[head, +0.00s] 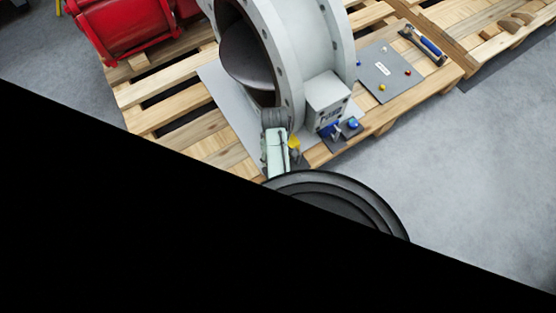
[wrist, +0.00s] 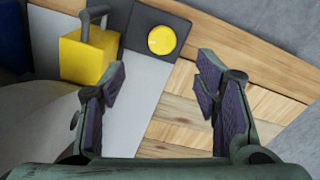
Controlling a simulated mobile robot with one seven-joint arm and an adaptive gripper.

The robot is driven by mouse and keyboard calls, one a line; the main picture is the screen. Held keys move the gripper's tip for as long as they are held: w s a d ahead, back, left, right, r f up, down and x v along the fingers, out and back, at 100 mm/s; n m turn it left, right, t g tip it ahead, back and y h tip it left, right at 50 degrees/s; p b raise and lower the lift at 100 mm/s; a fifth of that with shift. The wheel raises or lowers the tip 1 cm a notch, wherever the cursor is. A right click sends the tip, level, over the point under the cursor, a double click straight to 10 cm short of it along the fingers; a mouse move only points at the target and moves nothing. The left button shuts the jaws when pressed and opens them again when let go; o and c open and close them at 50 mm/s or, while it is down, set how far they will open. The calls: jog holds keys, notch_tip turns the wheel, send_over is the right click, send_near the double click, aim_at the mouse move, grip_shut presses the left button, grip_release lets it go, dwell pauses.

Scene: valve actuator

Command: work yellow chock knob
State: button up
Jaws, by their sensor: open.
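A yellow round knob (wrist: 162,40) sits on a dark square plate (wrist: 140,28) at the top middle of the wrist view. To its left is a yellow block (wrist: 85,55) with a grey bent handle on top. Part of the yellow shows in the head view (head: 294,143), beside the pale green gripper body. My gripper (wrist: 162,79) is open and empty. Its two fingers point toward the plate, with the round knob beyond the gap between them, not touched. In the head view the fingertips cannot be made out.
A large grey flanged valve (head: 292,60) stands on a wooden pallet (head: 160,118). Its side box (head: 328,97) with blue knobs is right of my gripper. A grey panel (head: 388,85) with small coloured knobs and a blue-handled tool (head: 428,45) lie further right. Grey floor is clear at right.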

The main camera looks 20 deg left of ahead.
notch_tip(320, 180, down, 11)
jog(key=shift+s+d+r+b, duration=0.1)
jog(key=shift+s+b, duration=0.05)
jog(key=shift+b, duration=0.3)
jog(key=c, duration=1.1)
jog(key=shift+c, duration=0.2)
